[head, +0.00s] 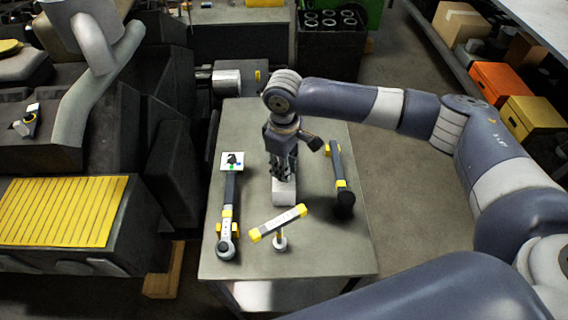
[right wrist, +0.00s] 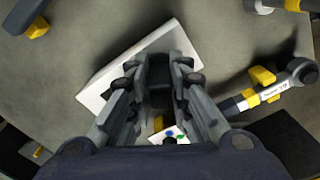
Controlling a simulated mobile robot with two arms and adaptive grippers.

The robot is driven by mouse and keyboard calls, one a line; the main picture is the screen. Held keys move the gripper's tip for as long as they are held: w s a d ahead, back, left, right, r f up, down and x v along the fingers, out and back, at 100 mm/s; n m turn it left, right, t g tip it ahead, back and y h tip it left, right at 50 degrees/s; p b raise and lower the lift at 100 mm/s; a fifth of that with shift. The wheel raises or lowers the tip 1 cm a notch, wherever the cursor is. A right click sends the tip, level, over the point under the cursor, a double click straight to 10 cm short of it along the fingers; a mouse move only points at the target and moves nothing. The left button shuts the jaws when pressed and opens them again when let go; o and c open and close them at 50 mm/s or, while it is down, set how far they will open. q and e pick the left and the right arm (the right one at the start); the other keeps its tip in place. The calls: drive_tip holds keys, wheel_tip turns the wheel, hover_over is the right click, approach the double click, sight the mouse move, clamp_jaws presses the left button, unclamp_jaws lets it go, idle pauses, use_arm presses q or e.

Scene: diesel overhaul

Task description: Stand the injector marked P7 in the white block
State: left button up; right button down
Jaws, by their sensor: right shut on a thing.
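My right gripper (head: 284,174) points down over the white block (head: 284,192) on the grey bench. It is shut on a dark thing (right wrist: 160,74) between its fingers, which appears to be the injector. The fingers hide most of it, and no P7 mark can be read. In the right wrist view the white block (right wrist: 98,90) lies tilted in the picture, behind the fingers. I cannot tell whether the held thing touches the block or sits in it. My left gripper is not in view.
A torque wrench (head: 228,205) lies left of the block, near a white card (head: 232,161). A black-headed tool (head: 340,180) lies to the right. The bench's (head: 305,262) front edge is mostly bare.

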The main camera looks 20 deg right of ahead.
drive_tip(key=c, duration=1.4)
unclamp_jaws()
wheel_tip(320, 180, up, 12)
drive_tip(key=shift+f, duration=0.1)
